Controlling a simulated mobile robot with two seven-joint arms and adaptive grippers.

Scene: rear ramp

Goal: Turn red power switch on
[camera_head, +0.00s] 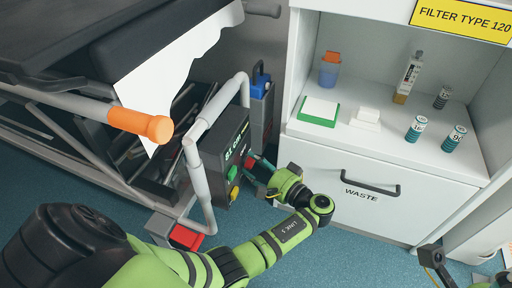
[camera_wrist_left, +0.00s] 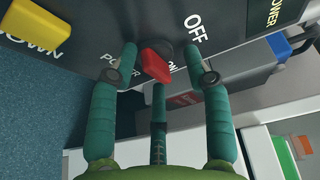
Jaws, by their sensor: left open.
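The red power switch (camera_wrist_left: 155,66) sits on a dark control panel, between the labels POWER and OFF in the left wrist view. Its knob is tilted, with one end towards the lower right. In the head view the control box (camera_head: 210,165) hangs on a pale pipe frame, and the switch is a small red patch (camera_head: 250,162). My left gripper (camera_wrist_left: 160,62) is open, with two teal fingers on either side of the switch and the third below it. Contact with the knob cannot be made out. In the head view this gripper (camera_head: 258,172) is at the box's right side.
A yellow button (camera_wrist_left: 38,32) is left of the switch in the wrist view. A blue-and-grey box (camera_head: 261,105) hangs behind the control box. The white cabinet (camera_head: 340,165) with its WASTE drawer stands close on the right. An orange-tipped bar (camera_head: 142,123) juts out at left.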

